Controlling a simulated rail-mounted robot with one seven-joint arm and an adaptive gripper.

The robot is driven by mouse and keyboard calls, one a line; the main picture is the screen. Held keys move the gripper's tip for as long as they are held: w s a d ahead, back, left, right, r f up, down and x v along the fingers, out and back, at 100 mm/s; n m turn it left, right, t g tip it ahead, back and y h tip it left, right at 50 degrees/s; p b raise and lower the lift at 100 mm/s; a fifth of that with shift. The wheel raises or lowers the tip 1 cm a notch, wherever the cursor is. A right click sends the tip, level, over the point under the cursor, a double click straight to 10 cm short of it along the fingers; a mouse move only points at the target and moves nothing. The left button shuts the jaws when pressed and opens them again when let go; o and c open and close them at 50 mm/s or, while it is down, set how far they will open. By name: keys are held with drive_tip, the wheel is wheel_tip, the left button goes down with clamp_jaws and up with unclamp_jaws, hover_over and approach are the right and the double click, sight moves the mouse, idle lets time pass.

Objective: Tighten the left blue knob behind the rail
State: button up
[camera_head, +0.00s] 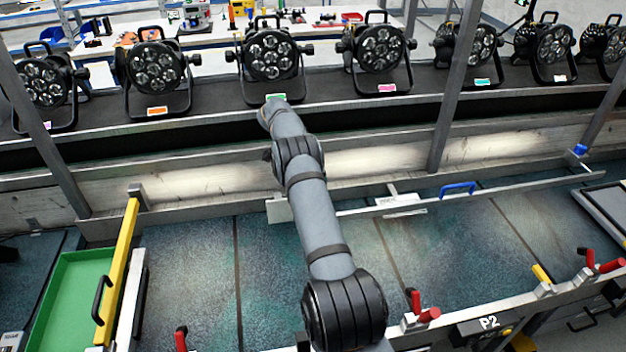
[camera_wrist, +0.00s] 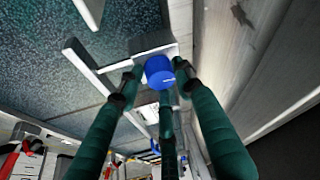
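The left blue knob (camera_wrist: 159,71) shows in the wrist view as a short blue cylinder beside a metal bracket at the end of the rail. My gripper (camera_wrist: 157,78) has dark green fingers spread around the knob, with a visible gap on its left side. Whether any fingertip touches it is unclear. In the head view my arm hides this knob and the gripper. The rail (camera_head: 500,193) runs rightward from behind my arm. The right blue knob (camera_head: 580,149) sits at its far right end.
A blue handle (camera_head: 457,187) is on the rail. Several black par can lights, such as one (camera_head: 270,55) near my arm, stand on the shelf behind. Upright metal posts (camera_head: 455,90) rise nearby. A green tray (camera_head: 70,295) is at the lower left; red-handled clamps (camera_head: 420,308) line the front.

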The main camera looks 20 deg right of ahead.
drive_tip(key=o, duration=0.4)
drive_tip(key=shift+w+d+r, duration=0.15)
drive_tip(key=shift+d+r, duration=0.05)
drive_tip(key=shift+d, duration=0.05)
drive_tip(key=shift+f, duration=0.1)
drive_tip(key=shift+a, duration=0.1)
drive_tip(key=v, duration=1.2)
